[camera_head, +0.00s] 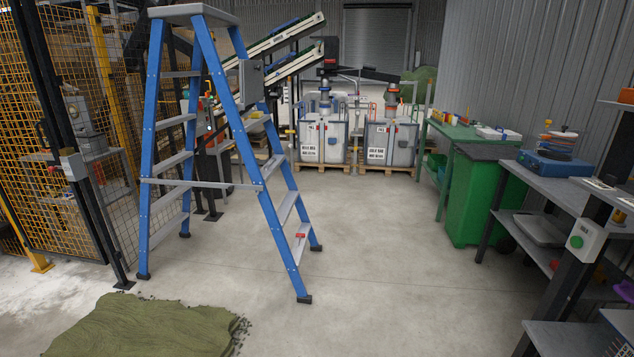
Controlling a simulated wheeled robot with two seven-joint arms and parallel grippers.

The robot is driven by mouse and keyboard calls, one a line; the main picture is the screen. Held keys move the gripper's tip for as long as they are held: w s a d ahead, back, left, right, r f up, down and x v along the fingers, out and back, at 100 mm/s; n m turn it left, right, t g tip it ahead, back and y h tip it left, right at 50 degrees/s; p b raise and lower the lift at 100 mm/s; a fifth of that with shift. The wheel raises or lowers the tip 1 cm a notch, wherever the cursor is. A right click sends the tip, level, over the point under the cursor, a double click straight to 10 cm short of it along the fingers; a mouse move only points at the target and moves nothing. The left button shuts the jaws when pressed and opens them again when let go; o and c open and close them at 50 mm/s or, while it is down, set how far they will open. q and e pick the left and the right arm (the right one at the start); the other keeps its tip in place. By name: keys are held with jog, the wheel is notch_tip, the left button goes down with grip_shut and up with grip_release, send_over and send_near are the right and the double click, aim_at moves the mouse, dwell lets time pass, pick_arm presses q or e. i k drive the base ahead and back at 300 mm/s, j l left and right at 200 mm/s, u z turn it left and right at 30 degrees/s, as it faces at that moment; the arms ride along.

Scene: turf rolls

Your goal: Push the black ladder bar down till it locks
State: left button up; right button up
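A blue stepladder (218,84) with grey treads stands open and upright on the concrete floor at centre left. A thin spreader bar (205,184) runs nearly level between its two blue frames at about mid height. The bar looks light grey here, not black. It looks almost straight, and I cannot tell whether it is locked. A small red label (300,236) is on a low tread. Neither of my grippers is in view.
A green turf pile (150,328) lies on the floor before the ladder. A yellow mesh fence (75,130) stands at left. White bins (322,138) on pallets are at the back. The middle floor is clear.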

aim_at(242, 112)
jog(key=i+l+z, duration=0.25)
jog(key=i, duration=0.35)
jog(key=i+z, duration=0.25)
jog(key=i, duration=0.4)
jog(key=i+j+z, duration=0.2)
jog(key=i, duration=2.6)
jog(key=i+u, duration=0.65)
jog(key=i, duration=0.3)
jog(key=i+l+u, duration=0.7)
jog(key=i, duration=0.15)
jog(key=i+u, duration=0.25)
jog(key=u, duration=0.2)
jog(key=i+u, duration=0.25)
jog(key=u, duration=0.15)
jog(key=i+l+u, duration=0.15)
jog(key=u, duration=0.3)
jog(key=i+l+u, duration=0.25)
jog(key=u, duration=0.2)
jog(key=i+l+u, duration=0.2)
jog(key=u, duration=0.2)
jog(key=i+l+u, duration=0.1)
jog(key=l+u, duration=0.35)
jog(key=i+l+u, duration=0.1)
jog(key=l, duration=0.4)
jog(key=l+u, duration=0.15)
jog(key=l, duration=0.4)
jog(key=i, duration=0.05)
